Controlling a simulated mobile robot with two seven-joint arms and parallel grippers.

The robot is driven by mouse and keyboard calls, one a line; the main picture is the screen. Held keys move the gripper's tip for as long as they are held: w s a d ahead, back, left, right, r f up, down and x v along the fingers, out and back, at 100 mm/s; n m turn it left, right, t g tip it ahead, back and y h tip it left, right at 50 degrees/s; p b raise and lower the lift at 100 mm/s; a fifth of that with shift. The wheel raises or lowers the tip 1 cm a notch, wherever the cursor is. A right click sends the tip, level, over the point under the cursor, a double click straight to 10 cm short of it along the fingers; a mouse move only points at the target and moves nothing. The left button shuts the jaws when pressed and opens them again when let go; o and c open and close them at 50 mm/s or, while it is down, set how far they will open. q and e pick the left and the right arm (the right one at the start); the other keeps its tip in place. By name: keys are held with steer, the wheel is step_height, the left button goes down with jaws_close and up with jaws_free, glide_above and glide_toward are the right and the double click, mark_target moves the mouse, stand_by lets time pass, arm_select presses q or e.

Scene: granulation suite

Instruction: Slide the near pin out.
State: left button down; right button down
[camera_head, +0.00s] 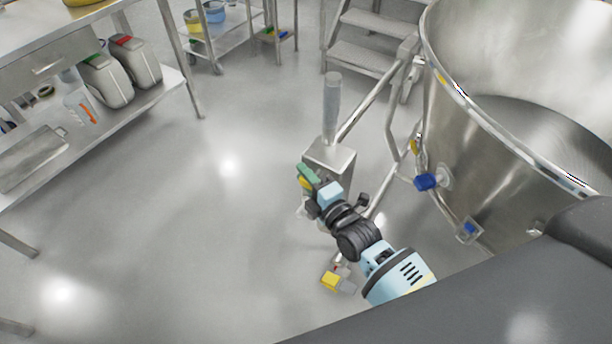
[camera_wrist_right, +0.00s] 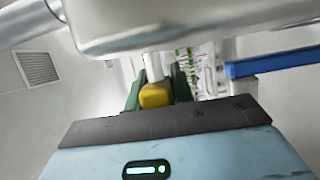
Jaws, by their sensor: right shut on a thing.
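My right gripper (camera_head: 306,178) is beside the steel box-shaped post in the head view, its green fingers closed around a small yellow piece (camera_head: 303,184). The wrist view shows the right gripper (camera_wrist_right: 156,92) from behind, its two green fingers on either side of the yellow head (camera_wrist_right: 155,96). A pale rod (camera_wrist_right: 153,67) runs on from this head; it looks like the pin. The far end of the rod is hidden behind a metal tube. My left gripper is not in view.
A steel post (camera_head: 331,157) with a grey upright cylinder stands by the large steel vessel (camera_head: 470,140). A blue fitting (camera_head: 425,181) sits on the vessel. Another yellow piece (camera_head: 330,281) is low near my arm. Floor at left is clear.

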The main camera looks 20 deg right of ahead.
steer(key=shift+a, duration=0.1)
steer(key=shift+s+a+r+p, duration=0.1)
steer(key=shift+s+a+p, duration=0.45)
steer(key=shift+a, duration=0.1)
steer(key=shift+s+a, duration=0.3)
steer(key=shift+a, duration=0.1)
steer(key=shift+f, duration=0.2)
steer(key=c, duration=1.2)
jaws_free()
steer(key=shift+s+r, duration=0.1)
steer(key=shift+c, duration=0.2)
steer(key=shift+o, duration=0.2)
